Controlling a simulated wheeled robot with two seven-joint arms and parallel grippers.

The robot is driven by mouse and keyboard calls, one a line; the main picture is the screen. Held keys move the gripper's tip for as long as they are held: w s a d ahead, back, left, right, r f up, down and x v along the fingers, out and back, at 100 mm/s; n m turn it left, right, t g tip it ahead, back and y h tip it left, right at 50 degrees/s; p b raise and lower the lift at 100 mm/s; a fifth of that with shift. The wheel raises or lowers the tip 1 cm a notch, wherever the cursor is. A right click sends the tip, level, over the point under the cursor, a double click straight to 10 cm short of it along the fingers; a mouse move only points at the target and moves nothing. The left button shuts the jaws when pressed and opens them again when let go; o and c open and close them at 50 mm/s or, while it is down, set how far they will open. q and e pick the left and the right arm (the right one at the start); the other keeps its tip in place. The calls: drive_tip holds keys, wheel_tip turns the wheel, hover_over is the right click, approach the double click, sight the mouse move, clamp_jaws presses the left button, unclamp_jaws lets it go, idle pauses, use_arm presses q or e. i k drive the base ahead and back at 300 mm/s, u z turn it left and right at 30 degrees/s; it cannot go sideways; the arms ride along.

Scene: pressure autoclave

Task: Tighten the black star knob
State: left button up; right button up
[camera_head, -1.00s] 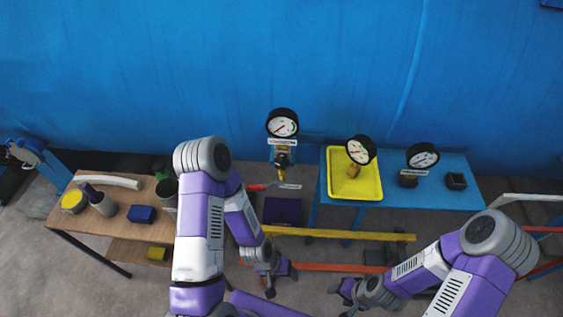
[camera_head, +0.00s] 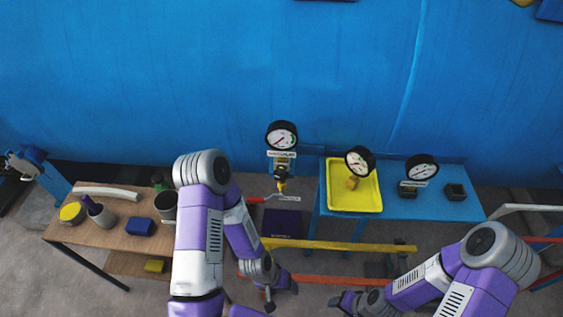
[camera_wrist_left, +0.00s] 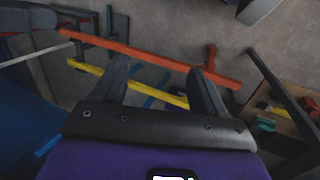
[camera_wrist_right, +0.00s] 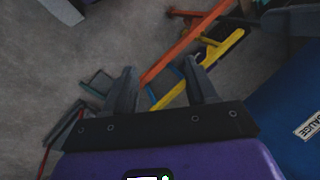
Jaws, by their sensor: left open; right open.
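No black star knob can be clearly made out. A small dark part (camera_head: 281,173) sits on the brass fitting below the left gauge (camera_head: 281,135) at the blue wall, too small to identify. My left gripper (camera_head: 281,293) hangs in front of and below that fitting, clear of it. In the left wrist view its fingers (camera_wrist_left: 157,72) are apart with nothing between them. My right gripper (camera_head: 345,302) is low at the bottom of the head view, partly cut off. In the right wrist view its fingers (camera_wrist_right: 160,70) are apart and empty.
A blue table (camera_head: 400,211) holds a yellow tray (camera_head: 340,205) with a gauge (camera_head: 360,161), another gauge (camera_head: 421,168) and a black box (camera_head: 455,192). A wooden table (camera_head: 107,231) with containers stands left. Yellow (camera_head: 340,246) and orange (camera_head: 325,280) rails run across in front.

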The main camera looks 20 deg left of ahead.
sight(280, 175)
drive_tip(key=z, duration=2)
drive_tip(key=k, duration=0.85)
drive_tip(key=u, duration=1.95)
drive_tip(key=i, duration=0.5)
drive_tip(key=z, duration=0.05)
